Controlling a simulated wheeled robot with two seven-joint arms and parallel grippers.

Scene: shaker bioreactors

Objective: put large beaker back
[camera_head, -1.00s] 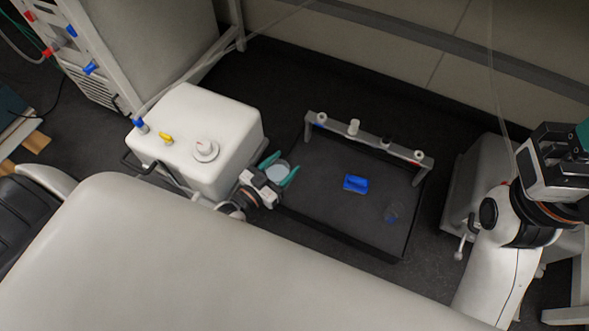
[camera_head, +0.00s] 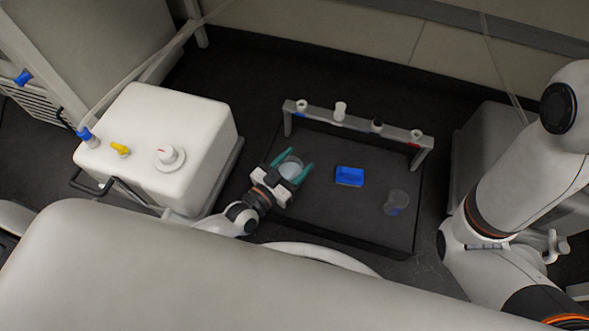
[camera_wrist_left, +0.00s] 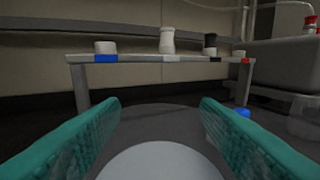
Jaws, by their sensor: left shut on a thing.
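My left gripper (camera_head: 291,172) is shut on a clear beaker with pale contents (camera_head: 290,165), at the left side of the dark platform. In the left wrist view, a pale round surface of the beaker (camera_wrist_left: 162,162) shows low between the green fingers (camera_wrist_left: 157,140); its base is hidden. A second clear beaker (camera_head: 397,200) with some blue in it stands on the right part of the platform. My right gripper is not in view; only links of that arm show at the right.
The dark platform (camera_head: 330,222) has a grey rail (camera_head: 360,122) along its back with several small caps on it. A blue block (camera_head: 349,176) lies mid-platform, right of the held beaker. A white box (camera_head: 165,130) with fittings stands left. Clear room lies in front of the block.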

